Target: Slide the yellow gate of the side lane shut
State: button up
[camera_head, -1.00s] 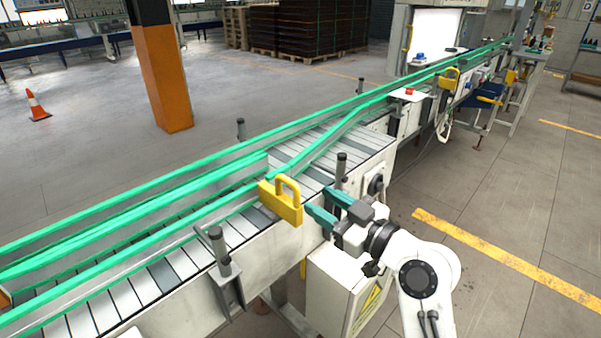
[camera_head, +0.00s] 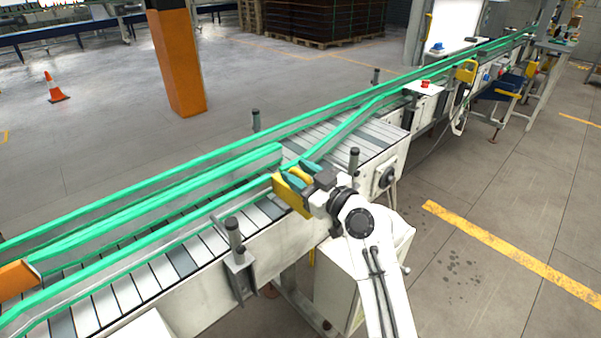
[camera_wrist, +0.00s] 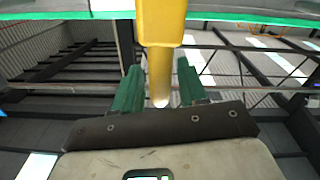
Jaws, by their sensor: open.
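The yellow gate (camera_head: 291,196) stands at the near edge of the conveyor lane in the head view, partly hidden by my gripper. In the wrist view its yellow handle (camera_wrist: 159,70) comes down from the top, between my two teal fingers. My gripper (camera_head: 297,175) is open at the handle, with one finger on either side of it. In the wrist view the fingers of my gripper (camera_wrist: 160,92) show gaps beside the handle, so they do not clamp it. The gate's lower part is hidden behind my gripper in the head view.
Green guide rails (camera_head: 150,210) run along the slatted conveyor (camera_head: 150,285). Dark posts (camera_head: 353,160) rise at its near side. A white cabinet (camera_head: 345,285) stands below my arm. The floor to the right, with a yellow line (camera_head: 500,250), is clear.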

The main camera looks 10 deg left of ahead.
jog(key=shift+c, duration=0.3)
grip_shut()
dwell(0.3)
